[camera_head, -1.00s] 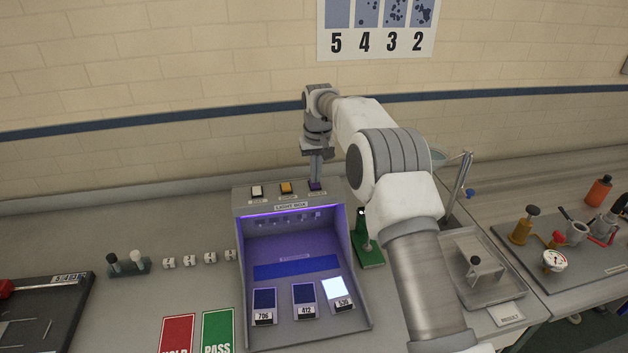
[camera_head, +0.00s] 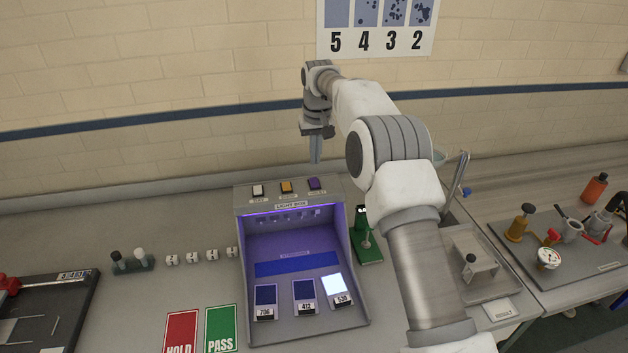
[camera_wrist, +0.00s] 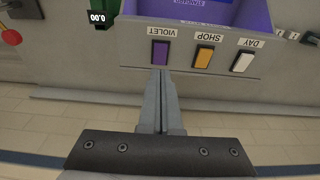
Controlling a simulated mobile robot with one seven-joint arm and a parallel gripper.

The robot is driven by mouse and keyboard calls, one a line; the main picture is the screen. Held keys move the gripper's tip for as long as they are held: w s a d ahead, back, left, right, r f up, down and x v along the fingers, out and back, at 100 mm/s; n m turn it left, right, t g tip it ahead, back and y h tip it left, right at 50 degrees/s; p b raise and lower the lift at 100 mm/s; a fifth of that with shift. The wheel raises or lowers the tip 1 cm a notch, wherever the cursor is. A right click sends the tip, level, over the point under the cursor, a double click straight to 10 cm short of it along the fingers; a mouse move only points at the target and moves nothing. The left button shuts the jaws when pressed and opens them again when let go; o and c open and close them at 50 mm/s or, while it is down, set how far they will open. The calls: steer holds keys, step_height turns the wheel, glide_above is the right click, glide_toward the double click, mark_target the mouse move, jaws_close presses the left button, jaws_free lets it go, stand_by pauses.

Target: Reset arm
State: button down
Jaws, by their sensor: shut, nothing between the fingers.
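My gripper (camera_head: 316,160) hangs pointing down above the back edge of the light box (camera_head: 244,245), clear of its top panel. Its fingers are shut with nothing between them, and they also show in the wrist view (camera_wrist: 161,75). The violet button (camera_head: 314,184) is just below the fingertips. It also shows in the wrist view (camera_wrist: 160,52), beside the orange shop button (camera_wrist: 203,56) and the white day button (camera_wrist: 243,61). The box interior glows violet. My arm crosses the right side of the head view and hides part of the bench.
Three numbered samples lie in the box, the right one (camera_head: 336,286) glowing brightly. A green device (camera_head: 368,254) stands right of the box. A red card (camera_head: 181,332) and green PASS card (camera_head: 221,328) lie at left. A sink-like tray (camera_head: 490,290) and gauge board are at right.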

steer(key=s+d+r+m+t+b, duration=0.1)
steer(key=s+d+r+b, duration=0.1)
steer(key=s+d+r, duration=0.65)
steer(key=s+d+r+t+b, duration=0.15)
steer(key=s+d+r, duration=0.35)
steer(key=s, duration=0.6)
steer(key=s+d+f+m+b, duration=0.1)
steer(key=s+d+f+b, duration=0.1)
steer(key=s, duration=1)
steer(key=s+d+f+m+t+b, duration=0.1)
steer(key=s+d+f, duration=0.3)
steer(key=s, duration=0.8)
steer(key=shift+s+f+b, duration=0.15)
steer(key=shift+f+b, duration=0.35)
steer(key=shift+f, duration=0.45)
steer(key=shift+a, duration=0.1)
